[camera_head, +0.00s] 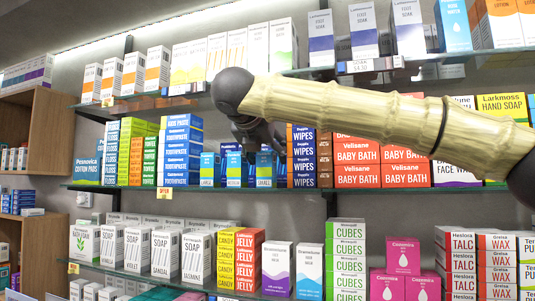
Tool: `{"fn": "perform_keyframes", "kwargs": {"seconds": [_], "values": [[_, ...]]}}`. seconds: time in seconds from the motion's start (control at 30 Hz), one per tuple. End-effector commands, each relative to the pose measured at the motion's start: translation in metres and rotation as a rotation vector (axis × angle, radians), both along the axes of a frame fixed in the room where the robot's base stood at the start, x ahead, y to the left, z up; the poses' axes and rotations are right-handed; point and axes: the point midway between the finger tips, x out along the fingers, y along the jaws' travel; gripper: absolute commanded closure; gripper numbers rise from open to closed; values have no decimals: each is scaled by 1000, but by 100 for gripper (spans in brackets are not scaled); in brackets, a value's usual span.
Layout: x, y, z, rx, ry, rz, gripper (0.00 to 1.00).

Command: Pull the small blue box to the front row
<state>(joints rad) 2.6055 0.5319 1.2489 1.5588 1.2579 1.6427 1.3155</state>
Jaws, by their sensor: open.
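Several small blue boxes with green lower bands stand on the middle shelf (250,188), between the blue toothpaste stack and the wipes. One small blue box (208,170) is at the left of this group, another (233,170) is in the middle, and a third (265,172) is at the right. Darker blue boxes show partly behind them. My gripper (262,142) is open in front of the shelf, just above the middle and right small boxes. It hides part of what is behind it. I cannot tell whether it touches a box.
Toothpaste stacks (182,150) stand to the left and wipes (304,160) to the right. The lower shelf (150,275) holds soap, candy and jelly boxes. A wooden cabinet (45,140) stands at the left.

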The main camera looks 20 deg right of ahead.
Motion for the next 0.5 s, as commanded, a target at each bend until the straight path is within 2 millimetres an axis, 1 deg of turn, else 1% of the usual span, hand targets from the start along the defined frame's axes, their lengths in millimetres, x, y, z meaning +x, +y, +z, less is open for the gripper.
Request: {"fn": "perform_keyframes", "kwargs": {"seconds": [0.17, 0.5], "values": [[-19, 13, 10, -1, -3, 3, 40], [-67, 41, 33, -2, -1, 2, 40]]}}
